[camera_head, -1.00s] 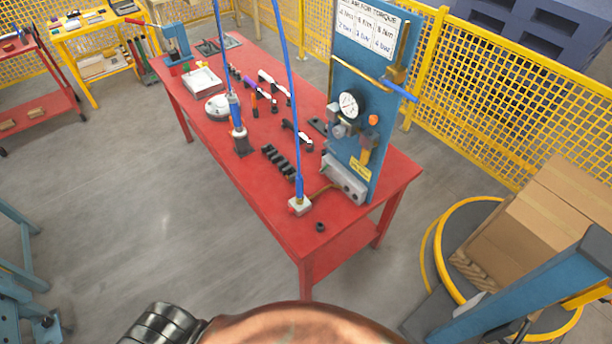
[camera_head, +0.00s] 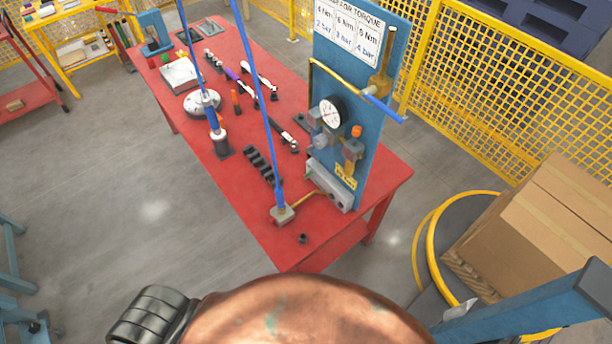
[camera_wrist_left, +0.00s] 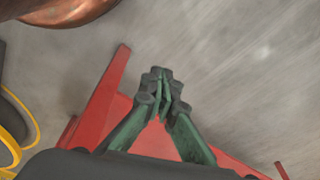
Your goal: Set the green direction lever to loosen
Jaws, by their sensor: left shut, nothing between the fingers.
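I cannot make out a green direction lever in either view. A blue hand tool (camera_head: 212,120) stands upright in a dark holder on the red workbench (camera_head: 285,246), with a blue hose running up from it. In the left wrist view my left gripper (camera_wrist_left: 162,76) has dark green fingers that are closed together with nothing between them. It is over a red surface (camera_wrist_left: 152,142), with grey floor beyond. The left gripper's fingers do not show in the head view. My right gripper is not in view.
A blue panel (camera_head: 366,75) with a gauge (camera_head: 330,112) stands on the bench's right side. A second blue hose (camera_head: 262,110) drops to a small block (camera_head: 282,215). Cardboard boxes (camera_head: 550,225) stand at right, before yellow fencing (camera_head: 490,110).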

